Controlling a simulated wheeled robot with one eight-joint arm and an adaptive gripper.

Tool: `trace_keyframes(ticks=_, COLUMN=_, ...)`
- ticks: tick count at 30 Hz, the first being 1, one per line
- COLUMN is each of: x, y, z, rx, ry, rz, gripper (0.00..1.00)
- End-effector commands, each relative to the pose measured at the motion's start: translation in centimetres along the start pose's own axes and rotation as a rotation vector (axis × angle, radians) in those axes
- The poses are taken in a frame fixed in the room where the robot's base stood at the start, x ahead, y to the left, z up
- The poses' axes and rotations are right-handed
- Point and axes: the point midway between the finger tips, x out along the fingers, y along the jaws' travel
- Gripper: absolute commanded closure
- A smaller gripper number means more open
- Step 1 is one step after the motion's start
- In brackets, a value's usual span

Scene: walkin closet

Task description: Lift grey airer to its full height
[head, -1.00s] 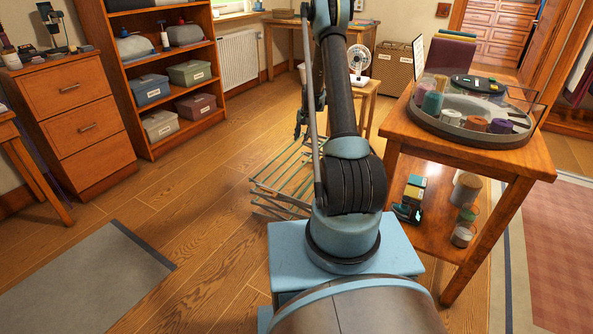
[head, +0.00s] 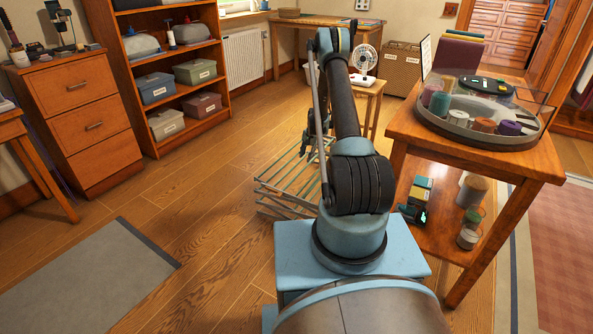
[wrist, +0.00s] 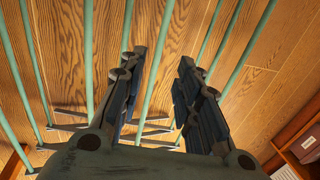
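The grey airer (head: 284,178) looks grey-green and stands low on the wood floor in the head view, a slatted rack partly hidden behind my arm. Its thin parallel bars (wrist: 88,55) run across the wrist view. My gripper (head: 309,148) is just over the airer's far part in the head view, partly hidden by my arm. In the wrist view my gripper (wrist: 163,58) is open, its two dark fingers apart. One bar shows in the gap between the fingers; I cannot tell whether it lies between them or beyond. No grip on the airer shows.
A wooden table (head: 545,168) with a round organiser (head: 480,130) stands close on the right. A small stool (head: 372,92) with a white fan (head: 365,62) is behind the airer. Shelves (head: 165,75) and drawers (head: 95,125) line the left.

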Motion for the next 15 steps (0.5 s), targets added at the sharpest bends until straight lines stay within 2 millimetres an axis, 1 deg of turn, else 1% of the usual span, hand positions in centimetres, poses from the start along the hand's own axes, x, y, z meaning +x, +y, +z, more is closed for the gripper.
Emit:
trace_keyframes(ticks=1, x=0.8, y=0.0, z=0.0, rx=-0.001, ry=0.0, rz=0.0, gripper=0.69)
trace_keyframes(ticks=3, x=1.8, y=0.0, z=0.1, rx=-0.001, ry=0.0, rz=0.0, gripper=0.69)
trace_keyframes(ticks=15, x=7.4, y=-0.1, z=0.1, rx=-0.001, ry=0.0, rz=0.0, gripper=0.69)
